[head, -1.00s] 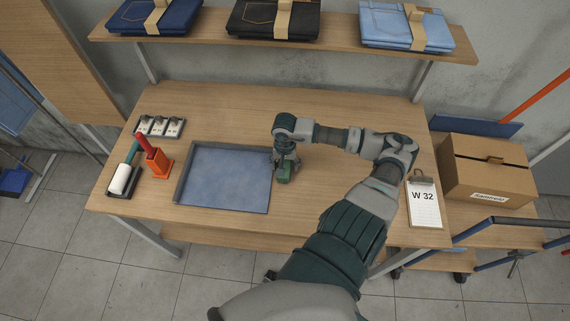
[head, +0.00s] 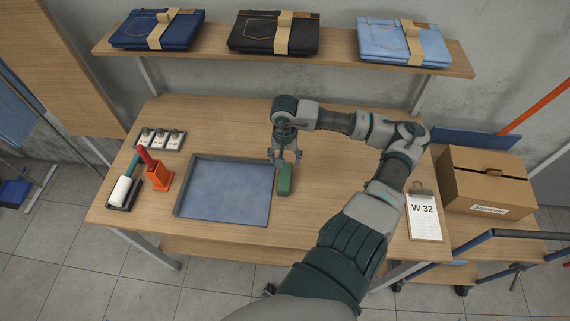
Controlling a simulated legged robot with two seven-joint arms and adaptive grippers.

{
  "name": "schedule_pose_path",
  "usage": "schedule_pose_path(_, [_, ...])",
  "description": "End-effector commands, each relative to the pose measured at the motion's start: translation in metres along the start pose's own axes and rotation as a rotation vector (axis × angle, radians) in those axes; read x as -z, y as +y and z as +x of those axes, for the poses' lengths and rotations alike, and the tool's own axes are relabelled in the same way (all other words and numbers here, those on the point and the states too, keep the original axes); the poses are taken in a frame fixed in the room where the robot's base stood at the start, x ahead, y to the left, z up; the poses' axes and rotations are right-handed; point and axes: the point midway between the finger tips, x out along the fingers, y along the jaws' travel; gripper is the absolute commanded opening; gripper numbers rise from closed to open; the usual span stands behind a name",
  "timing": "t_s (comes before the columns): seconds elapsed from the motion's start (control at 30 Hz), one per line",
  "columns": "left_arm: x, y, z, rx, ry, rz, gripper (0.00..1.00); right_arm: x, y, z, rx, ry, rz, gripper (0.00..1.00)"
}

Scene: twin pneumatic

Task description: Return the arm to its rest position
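My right arm reaches in from the lower right over the table. The green block lies on the table beside the right edge of the blue-lined tray (head: 176,190). My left gripper and arm are not in view.
The table (head: 240,115) also holds a white roller (head: 121,191), an orange holder (head: 160,178), a small three-part rack (head: 160,139) and a "W 32" clipboard (head: 424,215). Folded jeans lie on the shelf (head: 340,57) above. A cardboard box (head: 490,180) stands at right.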

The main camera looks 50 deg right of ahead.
Motion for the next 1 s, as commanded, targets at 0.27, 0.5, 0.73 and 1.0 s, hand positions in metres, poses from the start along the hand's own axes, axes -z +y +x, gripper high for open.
schedule_pose_path(0.27, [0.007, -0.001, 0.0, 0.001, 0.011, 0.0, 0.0, 0.0, 0.0, -0.003, 0.0, 0.0, 0.0, 0.7])
schedule_pose_path(0.5, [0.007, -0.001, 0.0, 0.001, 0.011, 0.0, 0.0, 0.0, 0.0, -0.002, 0.001, 0.0, 0.001, 0.7])
schedule_pose_path(0.73, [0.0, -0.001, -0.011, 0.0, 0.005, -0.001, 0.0, 0.0, 0.0, -0.014, 0.003, 0.002, 0.001, 0.7])
schedule_pose_path(1.0, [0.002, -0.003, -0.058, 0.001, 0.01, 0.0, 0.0, 0.0, 0.0, -0.067, 0.011, 0.007, 0.001, 0.7])
